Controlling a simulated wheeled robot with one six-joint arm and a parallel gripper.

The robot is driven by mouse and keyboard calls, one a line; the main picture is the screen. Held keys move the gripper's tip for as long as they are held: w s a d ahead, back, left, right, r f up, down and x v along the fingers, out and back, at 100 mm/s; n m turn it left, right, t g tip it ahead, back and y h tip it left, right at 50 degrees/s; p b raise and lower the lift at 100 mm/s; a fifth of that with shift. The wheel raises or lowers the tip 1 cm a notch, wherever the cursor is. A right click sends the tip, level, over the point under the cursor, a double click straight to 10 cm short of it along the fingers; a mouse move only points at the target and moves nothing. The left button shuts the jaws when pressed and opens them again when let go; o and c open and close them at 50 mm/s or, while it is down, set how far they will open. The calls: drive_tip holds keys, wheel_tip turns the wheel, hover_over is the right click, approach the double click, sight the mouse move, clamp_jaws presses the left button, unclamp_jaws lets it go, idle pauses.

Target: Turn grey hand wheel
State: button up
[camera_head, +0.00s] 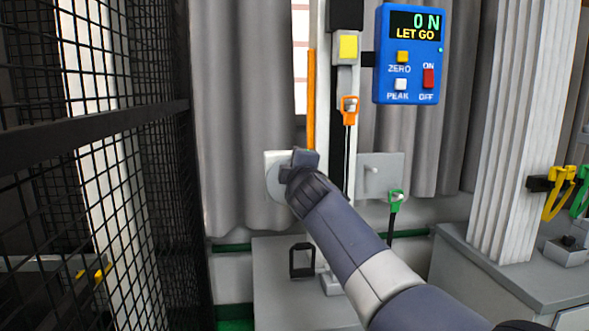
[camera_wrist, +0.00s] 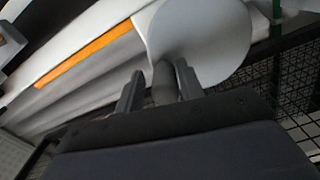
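The grey hand wheel (camera_head: 274,184) is a pale disc on the left side of the tower column in the head view, partly covered by my gripper. In the wrist view the wheel (camera_wrist: 210,42) fills the upper right, with a darker grey knob (camera_wrist: 163,84) standing out from its face. My gripper (camera_wrist: 160,86) has one finger on each side of the knob. The fingers are apart, with a visible gap between the left finger and the knob; the right finger is close to it or touching. In the head view my gripper (camera_head: 303,163) is at the wheel, its fingertips mostly hidden.
A blue force display (camera_head: 410,55) reads "0 N" and "LET GO". An orange strip (camera_head: 311,100) runs up the column. An orange clip (camera_head: 349,109) and a green clip (camera_head: 396,197) hang beside it. A black mesh fence (camera_head: 95,150) stands at left.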

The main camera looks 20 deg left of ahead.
drive_tip(key=shift+o, duration=0.9)
drive_tip(key=shift+f, duration=0.15)
drive_tip(key=shift+s, duration=0.1)
drive_tip(key=shift+s+d, duration=0.15)
drive_tip(key=shift+s, duration=0.15)
drive_tip(key=b+v, duration=0.3)
drive_tip(key=v, duration=0.7)
drive_tip(key=shift+w, duration=0.15)
drive_tip(key=p+x, duration=0.3)
drive_tip(key=x, duration=0.7)
drive_tip(key=shift+w+a, duration=0.25)
drive_tip(key=shift+s, duration=0.15)
